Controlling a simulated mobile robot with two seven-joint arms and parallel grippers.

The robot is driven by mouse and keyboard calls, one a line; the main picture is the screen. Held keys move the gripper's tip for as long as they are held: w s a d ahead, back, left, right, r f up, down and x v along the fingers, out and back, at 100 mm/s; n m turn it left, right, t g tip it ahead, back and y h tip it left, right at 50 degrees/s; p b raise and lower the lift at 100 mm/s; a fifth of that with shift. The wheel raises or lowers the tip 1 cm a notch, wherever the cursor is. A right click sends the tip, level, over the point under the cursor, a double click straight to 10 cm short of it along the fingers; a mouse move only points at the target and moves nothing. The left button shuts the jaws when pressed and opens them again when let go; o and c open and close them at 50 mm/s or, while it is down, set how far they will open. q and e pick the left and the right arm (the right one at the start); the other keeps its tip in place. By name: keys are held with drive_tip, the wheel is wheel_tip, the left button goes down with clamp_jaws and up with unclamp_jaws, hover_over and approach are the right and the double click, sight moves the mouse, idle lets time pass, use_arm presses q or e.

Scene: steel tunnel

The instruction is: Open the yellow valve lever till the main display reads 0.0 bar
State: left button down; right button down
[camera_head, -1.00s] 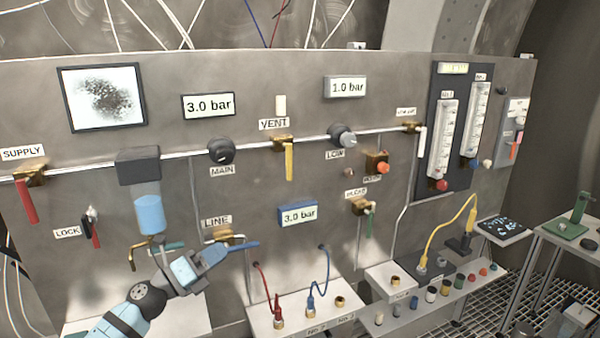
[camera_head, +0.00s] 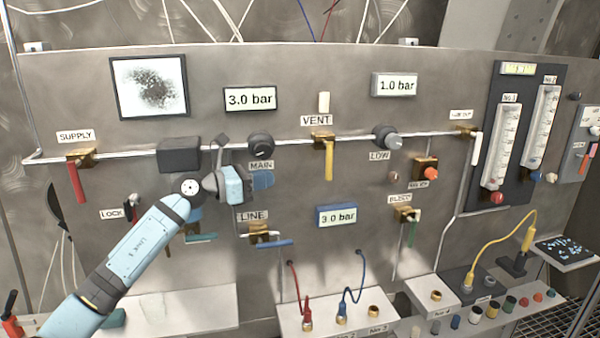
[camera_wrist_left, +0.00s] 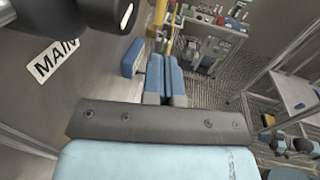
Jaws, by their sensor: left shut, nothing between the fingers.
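The yellow valve lever (camera_head: 328,160) hangs straight down from its brass valve under the VENT label, on the panel's upper pipe. The main display (camera_head: 250,99) above the MAIN knob reads 3.0 bar. My left gripper (camera_head: 264,180) is just below the MAIN knob, to the left of the yellow lever and apart from it. In the left wrist view its two blue fingers (camera_wrist_left: 165,78) are together and empty. A yellow strip, apparently the lever, shows beyond them. My right gripper is not in view.
The MAIN knob (camera_head: 261,146) is close above my gripper. The LINE valve's blue lever (camera_head: 268,243) and a small 3.0 bar display (camera_head: 337,215) are below. The LOW knob (camera_head: 386,138) is right of the yellow lever. Bare panel lies between gripper and lever.

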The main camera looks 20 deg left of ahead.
use_arm(q)
drive_tip(key=p, duration=0.4)
approach(328, 159)
drive_tip(key=w+d+f, duration=0.2)
drive_tip(key=w+d, duration=0.2)
drive_tip(key=w, duration=0.1)
drive_tip(key=shift+w+d+f, duration=0.2)
drive_tip(key=shift+w+d, duration=0.15)
drive_tip(key=shift+d, duration=0.05)
